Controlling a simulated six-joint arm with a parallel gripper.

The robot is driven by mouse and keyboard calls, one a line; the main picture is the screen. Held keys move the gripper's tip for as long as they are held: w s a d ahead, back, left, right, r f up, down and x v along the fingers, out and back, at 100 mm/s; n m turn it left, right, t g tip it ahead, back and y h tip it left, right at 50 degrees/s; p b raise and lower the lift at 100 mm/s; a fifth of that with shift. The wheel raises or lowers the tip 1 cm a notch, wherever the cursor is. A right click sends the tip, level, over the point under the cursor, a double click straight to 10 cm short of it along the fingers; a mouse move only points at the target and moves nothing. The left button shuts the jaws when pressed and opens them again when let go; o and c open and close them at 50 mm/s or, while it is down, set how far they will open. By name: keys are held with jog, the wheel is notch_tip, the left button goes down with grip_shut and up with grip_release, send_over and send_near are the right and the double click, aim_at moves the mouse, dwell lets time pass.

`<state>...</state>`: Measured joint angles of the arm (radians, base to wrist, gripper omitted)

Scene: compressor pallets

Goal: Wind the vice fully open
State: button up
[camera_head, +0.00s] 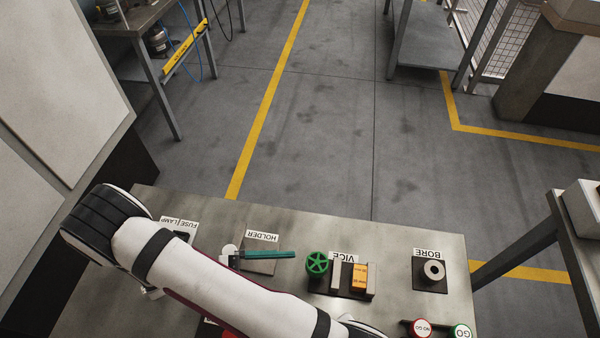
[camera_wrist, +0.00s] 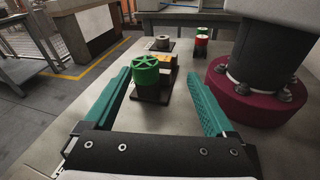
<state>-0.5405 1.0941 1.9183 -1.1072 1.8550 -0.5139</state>
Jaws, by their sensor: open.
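The vice (camera_head: 338,275) stands on the bench with its green handwheel (camera_head: 317,263) at its left end. An orange block (camera_head: 359,277) sits at the vice's jaws; any gap beside it is too small to judge. In the wrist view the handwheel (camera_wrist: 145,68) is ahead, between the lines of my fingers, with the vice's dark base (camera_wrist: 153,96) below it and part of the block behind it. My gripper (camera_wrist: 161,76) is open and empty, with its two teal fingers spread. In the head view a teal finger shows left of the handwheel, apart from it, over the HOLDER plate (camera_head: 258,267).
The BORE station with a grey ring (camera_head: 434,272) is right of the vice. Red NO GO (camera_head: 421,328) and green GO (camera_head: 461,331) pieces stand at the front right. My arm covers the bench's front left.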

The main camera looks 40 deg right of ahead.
aim_at(317, 264)
jog(key=d+n+h, duration=0.1)
jog(key=d+f+n+t+h, duration=0.1)
jog(key=d+n, duration=0.1)
jog(key=shift+d+f+t+h, duration=0.1)
jog(key=shift+f+t+h, duration=0.2)
jog(key=shift+h, duration=0.1)
jog(key=x, duration=0.7)
jog(key=shift+d, duration=0.3)
jog(key=shift+n, duration=0.3)
jog(key=c, duration=1.4)
